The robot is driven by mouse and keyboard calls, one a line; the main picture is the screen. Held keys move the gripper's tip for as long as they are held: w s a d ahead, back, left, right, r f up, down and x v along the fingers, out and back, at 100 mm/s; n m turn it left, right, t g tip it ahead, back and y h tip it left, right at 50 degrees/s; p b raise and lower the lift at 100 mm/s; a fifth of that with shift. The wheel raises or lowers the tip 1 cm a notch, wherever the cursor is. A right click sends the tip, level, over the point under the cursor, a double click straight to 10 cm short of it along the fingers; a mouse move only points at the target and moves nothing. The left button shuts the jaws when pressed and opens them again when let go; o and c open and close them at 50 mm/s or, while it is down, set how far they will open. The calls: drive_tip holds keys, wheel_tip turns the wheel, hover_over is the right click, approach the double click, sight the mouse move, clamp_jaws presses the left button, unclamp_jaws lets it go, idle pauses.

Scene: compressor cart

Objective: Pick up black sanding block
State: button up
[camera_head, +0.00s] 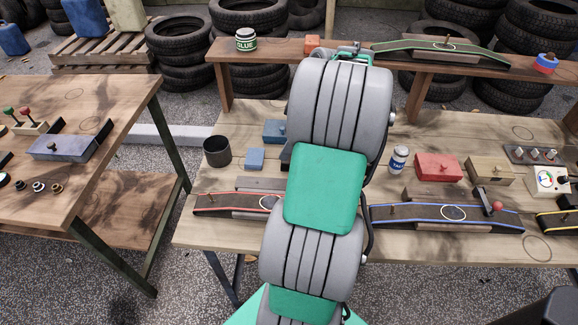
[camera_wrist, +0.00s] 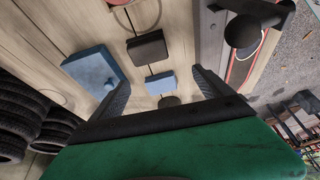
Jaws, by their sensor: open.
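The black sanding block (camera_wrist: 147,47) lies on the wooden bench in the wrist view, beyond a small blue block (camera_wrist: 160,83). In the head view only a dark edge of the black block (camera_head: 286,157) shows beside my arm, which hides the rest. My gripper (camera_wrist: 160,78) is open and empty, with its two fingers apart above the bench. The small blue block appears between the fingers in the picture, and the black block appears just past the fingertips. Whether the fingers touch anything cannot be told. The fingers are not clearly visible in the head view.
A larger blue box (camera_head: 273,131) and a dark cup (camera_head: 217,151) stand near the small blue block. A red-edged ramp (camera_head: 215,203) lies along the front. A raised shelf (camera_head: 270,53) with a glue jar (camera_head: 245,40) runs behind. A white bottle (camera_head: 398,159) stands right of my arm.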

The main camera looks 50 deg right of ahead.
drive_tip(key=shift+s+d+f, duration=0.3)
drive_tip(key=shift+s+d, duration=0.05)
drive_tip(key=shift+d, duration=0.15)
drive_tip(key=shift+s+d+f, duration=0.25)
drive_tip(key=shift+s+d, duration=0.05)
drive_tip(key=shift+d, duration=0.2)
drive_tip(key=shift+f+n, duration=0.3)
drive_tip(key=x, duration=0.7)
drive_tip(key=shift+w+d, duration=0.15)
drive_tip(key=shift+w, duration=0.1)
drive_tip(key=shift+c, duration=0.4)
drive_tip(key=shift+r, duration=0.1)
drive_tip(key=c, duration=1.4)
